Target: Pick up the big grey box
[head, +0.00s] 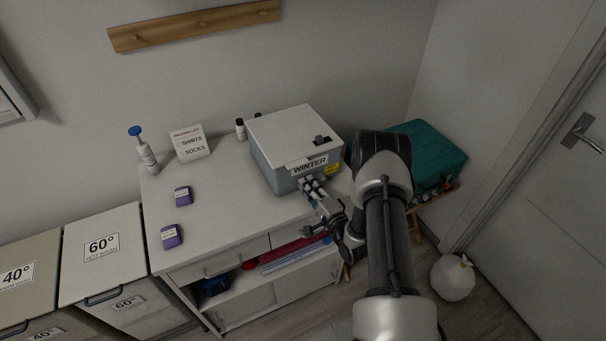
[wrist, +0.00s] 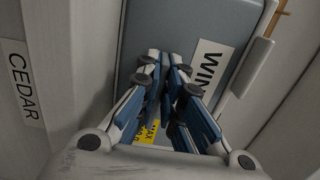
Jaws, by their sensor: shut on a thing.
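The big grey box (head: 272,167) stands at the right end of the white cabinet top in the head view. It has a pale lid (head: 290,133), a WINTER label and a yellow sticker on its front. In the wrist view its grey front (wrist: 190,25) fills the middle, with the label and sticker partly hidden by my fingers. My gripper (head: 310,185) is at the box's front, below the label. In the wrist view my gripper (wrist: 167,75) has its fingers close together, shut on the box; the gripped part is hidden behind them. I cannot tell any gap under the box.
The white cabinet top (head: 225,215) also bears a pump bottle (head: 147,155), a packing list sign (head: 190,143), two purple packets (head: 182,197) and small dark-capped bottles (head: 240,129). A teal case (head: 435,150) is at right. A pale surface marked CEDAR (wrist: 22,85) stands left in the wrist view.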

